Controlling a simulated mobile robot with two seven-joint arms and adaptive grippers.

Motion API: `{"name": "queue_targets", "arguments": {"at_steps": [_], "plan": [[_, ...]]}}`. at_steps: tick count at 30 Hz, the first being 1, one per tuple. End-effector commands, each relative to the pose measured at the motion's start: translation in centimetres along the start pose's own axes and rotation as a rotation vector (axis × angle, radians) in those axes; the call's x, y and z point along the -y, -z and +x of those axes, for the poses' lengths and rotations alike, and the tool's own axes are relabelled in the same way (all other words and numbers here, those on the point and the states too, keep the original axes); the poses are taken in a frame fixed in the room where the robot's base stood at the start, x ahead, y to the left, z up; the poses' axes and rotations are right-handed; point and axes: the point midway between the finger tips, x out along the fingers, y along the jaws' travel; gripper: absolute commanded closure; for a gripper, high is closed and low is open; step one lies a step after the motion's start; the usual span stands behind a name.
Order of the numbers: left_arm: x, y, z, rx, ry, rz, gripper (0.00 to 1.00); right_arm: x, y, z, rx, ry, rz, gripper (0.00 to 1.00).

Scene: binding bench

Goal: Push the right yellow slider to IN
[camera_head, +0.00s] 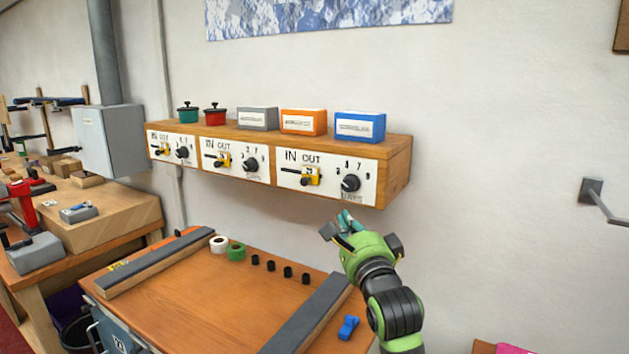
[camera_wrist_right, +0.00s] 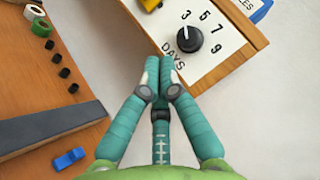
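The right yellow slider (camera_head: 311,176) sits on the rightmost white panel (camera_head: 283,179) of the wooden wall box, under the word OUT, with a dark rod running left of it under IN. A yellow piece, likely this slider (camera_wrist_right: 150,4), is cut off at the top edge of the right wrist view. My right gripper (camera_head: 346,222) is below the panel's right part, under the black dial, and apart from the slider. In the right wrist view its teal fingertips (camera_wrist_right: 159,72) are together with nothing visible between them. My left gripper is not in view.
The black dial (camera_head: 350,183) sits right of the slider, also seen in the right wrist view (camera_wrist_right: 189,39). Two more panels with yellow sliders (camera_head: 222,160) (camera_head: 163,149) are at the left. Boxes, including a blue one (camera_head: 360,126), stand on top. A blue clip (camera_head: 348,327) lies on the bench.

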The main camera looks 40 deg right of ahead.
Motion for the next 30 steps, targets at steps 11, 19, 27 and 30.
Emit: {"name": "queue_targets", "arguments": {"at_steps": [11,19,27,30], "plan": [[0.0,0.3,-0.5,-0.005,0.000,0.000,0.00,0.1,-0.1,1.2,0.001,0.000,-0.002,1.00],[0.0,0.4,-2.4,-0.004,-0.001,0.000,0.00,0.3,-0.1,6.3,0.000,-0.002,-0.004,1.00],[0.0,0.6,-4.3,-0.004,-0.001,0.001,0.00,0.4,-0.9,11.0,0.002,-0.001,-0.002,1.00],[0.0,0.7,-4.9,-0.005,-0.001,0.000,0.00,0.3,-1.9,11.9,0.002,-0.002,-0.002,1.00]]}}
